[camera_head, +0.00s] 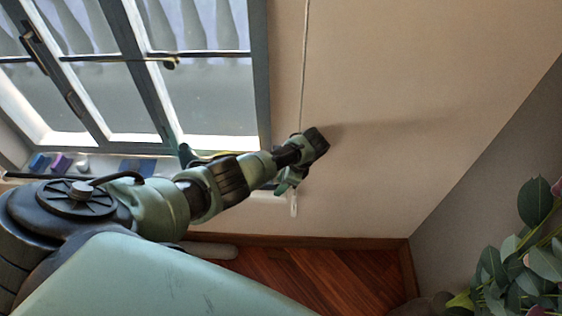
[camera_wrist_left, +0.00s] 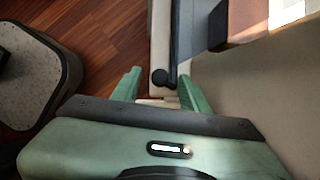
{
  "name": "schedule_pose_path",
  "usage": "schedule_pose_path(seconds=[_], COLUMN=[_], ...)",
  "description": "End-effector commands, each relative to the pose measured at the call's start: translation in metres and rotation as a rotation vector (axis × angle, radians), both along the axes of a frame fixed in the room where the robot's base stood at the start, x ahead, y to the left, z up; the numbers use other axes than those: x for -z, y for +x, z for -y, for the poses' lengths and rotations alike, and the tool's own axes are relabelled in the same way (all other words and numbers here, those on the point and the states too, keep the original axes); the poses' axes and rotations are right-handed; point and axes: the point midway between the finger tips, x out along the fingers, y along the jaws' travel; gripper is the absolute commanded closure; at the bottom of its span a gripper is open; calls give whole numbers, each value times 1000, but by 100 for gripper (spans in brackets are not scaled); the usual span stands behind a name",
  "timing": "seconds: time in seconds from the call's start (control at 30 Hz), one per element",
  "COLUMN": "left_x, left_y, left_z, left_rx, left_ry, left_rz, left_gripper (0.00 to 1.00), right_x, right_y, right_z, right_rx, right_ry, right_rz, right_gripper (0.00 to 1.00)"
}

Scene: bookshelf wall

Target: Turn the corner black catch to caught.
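A black bar with a round knob at its lower end, which looks like the black catch (camera_wrist_left: 174,50), shows in the left wrist view against a pale edge. My left gripper (camera_wrist_left: 160,73) has its two green fingers spread apart, with the knob lying between them in the picture. I cannot tell whether either finger touches it. In the head view my left gripper (camera_head: 287,181) is beside the right end of the window sill, partly hidden by its own wrist. I cannot make out the catch there. My right gripper is not in view.
A barred window (camera_head: 150,70) stands at the upper left, with small coloured items (camera_head: 60,163) on its sill. A cord (camera_head: 304,60) hangs by my left wrist, with a white pull (camera_head: 294,206) below. A leafy plant (camera_head: 510,265) is at the lower right. Wood floor lies below.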

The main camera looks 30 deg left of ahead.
Motion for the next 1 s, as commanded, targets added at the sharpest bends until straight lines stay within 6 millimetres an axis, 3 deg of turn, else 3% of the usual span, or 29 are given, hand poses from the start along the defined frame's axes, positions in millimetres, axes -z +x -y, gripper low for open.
schedule_pose_path(seconds=[0.27,0.7,1.0], left_x=[-2,-61,-72], left_y=[1,11,12], left_z=[1,23,27], left_rx=[0,2,0], left_ry=[0,0,0], left_rz=[1,2,0], left_gripper=[56,56,56], right_x=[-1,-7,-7], right_y=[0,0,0], right_z=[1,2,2], right_rx=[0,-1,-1], right_ry=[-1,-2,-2], right_rz=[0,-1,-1], right_gripper=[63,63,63])
